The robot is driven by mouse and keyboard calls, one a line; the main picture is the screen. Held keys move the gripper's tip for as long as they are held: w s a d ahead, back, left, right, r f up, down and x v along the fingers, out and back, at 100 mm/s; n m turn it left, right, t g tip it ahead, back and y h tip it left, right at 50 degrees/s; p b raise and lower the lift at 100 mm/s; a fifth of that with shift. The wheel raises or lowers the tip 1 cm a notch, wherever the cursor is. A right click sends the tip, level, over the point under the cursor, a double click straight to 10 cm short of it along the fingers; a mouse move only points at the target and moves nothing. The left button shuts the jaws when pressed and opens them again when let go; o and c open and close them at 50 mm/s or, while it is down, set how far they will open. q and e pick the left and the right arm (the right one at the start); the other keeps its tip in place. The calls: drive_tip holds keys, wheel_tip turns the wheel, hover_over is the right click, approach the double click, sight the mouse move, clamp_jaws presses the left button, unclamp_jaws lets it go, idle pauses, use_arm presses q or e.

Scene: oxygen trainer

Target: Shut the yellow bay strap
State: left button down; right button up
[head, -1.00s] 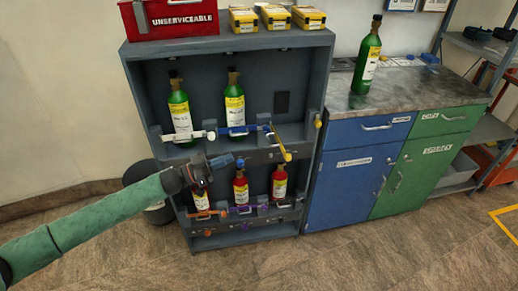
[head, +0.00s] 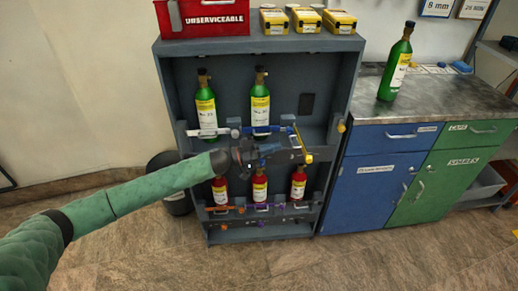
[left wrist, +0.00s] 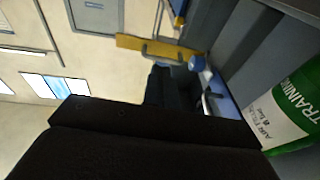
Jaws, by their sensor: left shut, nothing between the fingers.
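The yellow bay strap (head: 301,142) is at the empty right bay of the rack's upper shelf. It stands swung out from the rack, with its free end forward, away from the yellow knob (head: 341,127) on the right post. It also shows as a yellow bar in the left wrist view (left wrist: 155,48). My left gripper (head: 297,156) is shut and empty, just left of the strap's free end. I cannot tell whether it touches the strap. My arm hides part of the lower shelf. My right gripper is not in view.
Green bottles (head: 206,108) stand behind the white strap (head: 208,132) and blue strap (head: 262,130). Red bottles (head: 299,184) stand on the lower shelf. A blue cabinet (head: 372,190) adjoins the rack. Floor in front is clear.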

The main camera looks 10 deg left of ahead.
use_arm(q)
drive_tip(key=x, duration=0.3)
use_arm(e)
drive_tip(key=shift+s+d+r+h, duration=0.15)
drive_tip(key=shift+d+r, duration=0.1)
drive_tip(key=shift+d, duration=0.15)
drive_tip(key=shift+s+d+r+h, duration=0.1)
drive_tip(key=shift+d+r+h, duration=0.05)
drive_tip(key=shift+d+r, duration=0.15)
use_arm(q)
drive_tip(key=shift+s+d+t+p, duration=0.1)
drive_tip(key=shift+t+p, duration=0.2)
drive_tip(key=shift+p, duration=0.05)
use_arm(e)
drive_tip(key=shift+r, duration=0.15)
